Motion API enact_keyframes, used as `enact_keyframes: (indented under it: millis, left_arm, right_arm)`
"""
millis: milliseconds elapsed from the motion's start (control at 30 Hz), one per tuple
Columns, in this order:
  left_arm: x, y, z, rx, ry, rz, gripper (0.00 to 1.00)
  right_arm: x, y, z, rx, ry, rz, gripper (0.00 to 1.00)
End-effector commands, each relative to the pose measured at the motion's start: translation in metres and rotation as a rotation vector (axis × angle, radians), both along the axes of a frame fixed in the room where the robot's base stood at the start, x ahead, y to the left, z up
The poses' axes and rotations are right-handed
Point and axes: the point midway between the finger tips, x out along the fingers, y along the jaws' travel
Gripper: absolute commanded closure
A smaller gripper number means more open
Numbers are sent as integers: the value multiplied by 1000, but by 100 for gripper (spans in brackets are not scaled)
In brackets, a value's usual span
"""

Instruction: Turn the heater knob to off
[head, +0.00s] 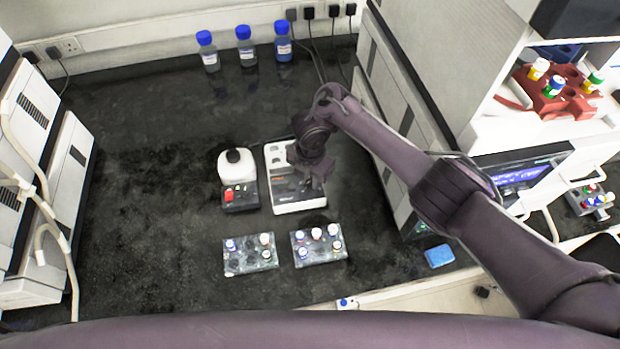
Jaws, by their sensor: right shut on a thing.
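The heater (298,207) is a white box with a dark panel, standing on the black bench near the middle of the head view. My right gripper (316,180) reaches down over its right side and is shut at the panel, on what appears to be the heater knob. The knob itself is hidden behind the gripper, so its setting cannot be read. My left gripper is not in view.
A white-topped device with a red switch (238,167) stands just left of the heater. Two vial racks, one left (250,257) and one right (319,245), sit in front. Blue-capped bottles (245,50) stand at the back. The bench at left is clear.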

Motion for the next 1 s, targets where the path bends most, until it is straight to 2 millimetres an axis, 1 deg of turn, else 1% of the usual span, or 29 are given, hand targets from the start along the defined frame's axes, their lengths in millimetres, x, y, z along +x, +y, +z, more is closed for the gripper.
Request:
enact_keyframes:
  millis: [33, 500, 533, 667, 700, 1000]
  left_arm:
    - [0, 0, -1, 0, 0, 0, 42]
    - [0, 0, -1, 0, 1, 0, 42]
    - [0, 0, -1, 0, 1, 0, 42]
    - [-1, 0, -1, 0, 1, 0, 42]
    - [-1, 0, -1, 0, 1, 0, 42]
    - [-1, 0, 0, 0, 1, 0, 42]
  right_arm:
    - [2, -1, 2, -1, -5, 5, 100]
    - [3, -1, 2, -2, -6, 18, 100]
    - [3, -1, 2, -2, -6, 18, 75]
    - [2, -1, 2, -1, -4, 17, 58]
    - [2, -1, 2, -1, -4, 17, 56]
    - [1, 0, 2, 0, -2, 18, 56]
